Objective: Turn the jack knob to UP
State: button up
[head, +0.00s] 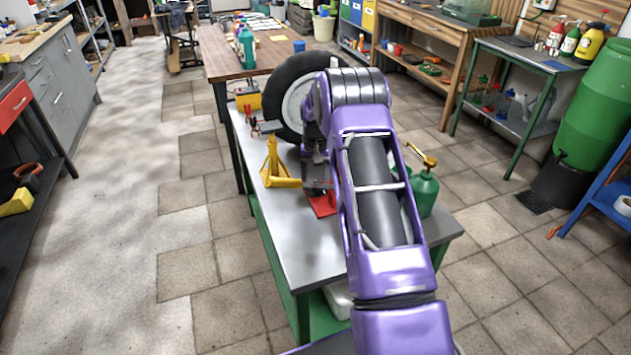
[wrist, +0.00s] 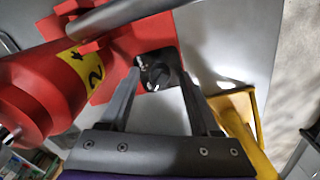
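The jack is red, with a yellow label (wrist: 87,67) on its body; in the wrist view its red body (wrist: 35,95) fills the left side. The dark round jack knob (wrist: 158,73), with light marks around it, sits on a black plate. My gripper (wrist: 159,76) is open, its two fingertips apart on the left and right of the knob. I cannot tell whether they touch it. Which mark the knob points to is too small to read. In the head view, red jack parts (head: 321,205) show on the bench, and my arm hides the knob.
A yellow jack stand (head: 276,168) stands on the grey bench (head: 310,255), left of my arm; yellow metal also shows close to the right finger in the wrist view (wrist: 240,125). A wheel (head: 290,98) stands behind. A green can (head: 424,190) is right of my arm.

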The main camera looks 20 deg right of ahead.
jog(key=shift+r, duration=0.1)
notch_tip(320, 180, up, 17)
jog(key=p, duration=0.2)
jog(key=shift+r, duration=0.15)
dwell(0.6)
